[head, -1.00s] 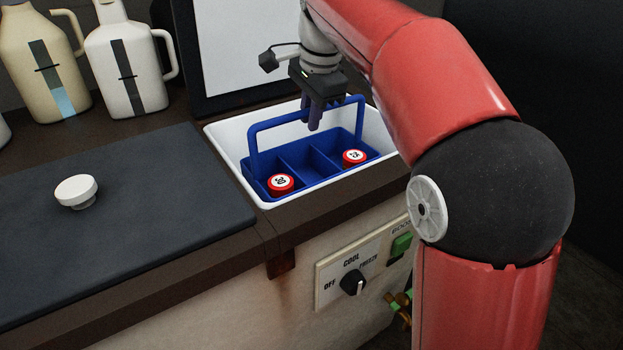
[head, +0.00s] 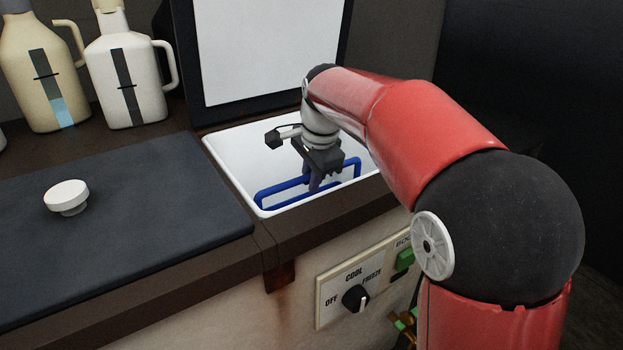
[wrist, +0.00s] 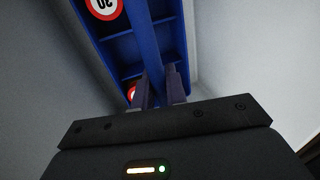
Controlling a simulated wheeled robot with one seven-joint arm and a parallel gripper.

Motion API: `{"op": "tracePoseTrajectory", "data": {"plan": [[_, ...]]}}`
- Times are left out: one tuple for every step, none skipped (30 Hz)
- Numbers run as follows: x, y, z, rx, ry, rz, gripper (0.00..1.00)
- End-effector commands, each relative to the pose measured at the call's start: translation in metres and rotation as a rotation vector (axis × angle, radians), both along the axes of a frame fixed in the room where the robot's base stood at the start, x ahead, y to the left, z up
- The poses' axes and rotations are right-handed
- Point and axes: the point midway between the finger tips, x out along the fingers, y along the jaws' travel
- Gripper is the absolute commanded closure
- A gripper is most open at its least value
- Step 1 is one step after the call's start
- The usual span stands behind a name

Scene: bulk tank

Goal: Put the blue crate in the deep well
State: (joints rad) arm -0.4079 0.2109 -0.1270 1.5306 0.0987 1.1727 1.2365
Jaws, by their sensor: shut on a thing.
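The blue crate (head: 285,187) is down inside the white deep well (head: 229,161). In the head view only its handle and a little of its top show above the well's front rim. My gripper (head: 314,188) is shut on the handle, with its fingers at the well's mouth. In the wrist view the crate (wrist: 171,40) lies below the fingers (wrist: 160,90), with its compartments and red-rimmed round caps (wrist: 104,6) partly in view. The crate's base is hidden, so I cannot tell whether it touches the well's floor.
A raised lid (head: 270,50) stands behind the well. A dark closed lid (head: 120,215) with a white knob (head: 66,197) covers the left side.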

Motion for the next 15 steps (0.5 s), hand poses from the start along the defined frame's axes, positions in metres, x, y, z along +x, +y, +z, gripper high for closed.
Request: {"op": "tracePoseTrajectory", "data": {"plan": [[0.0002,0.0000,0.0016,0.000,-0.002,0.000,1.00],[0.0002,0.0000,0.0015,0.000,-0.002,0.000,1.00],[0.0002,0.0000,0.0010,0.000,-0.002,0.000,1.00],[0.0001,0.0000,0.0001,0.000,-0.002,0.000,1.00],[0.0002,-0.0001,-0.0009,0.000,-0.002,0.000,1.00],[0.0001,-0.0001,-0.0025,0.000,0.000,0.000,0.85],[0.0001,-0.0002,-0.0019,0.000,0.000,0.000,0.81],[0.0001,-0.0002,-0.0018,0.000,0.000,0.000,0.77],[0.0001,-0.0002,-0.0019,0.000,0.000,0.000,0.72],[0.0001,-0.0002,-0.0019,0.000,0.000,0.000,0.68],[0.0001,-0.0002,-0.0018,0.000,0.000,0.000,0.65],[0.0001,-0.0002,-0.0017,0.000,0.000,0.000,0.65],[0.0000,-0.0002,-0.0018,0.000,0.000,0.000,0.65],[0.0001,-0.0002,-0.0017,0.000,0.000,0.000,0.65],[0.0001,-0.0002,-0.0017,0.000,0.000,0.000,0.65]]}}
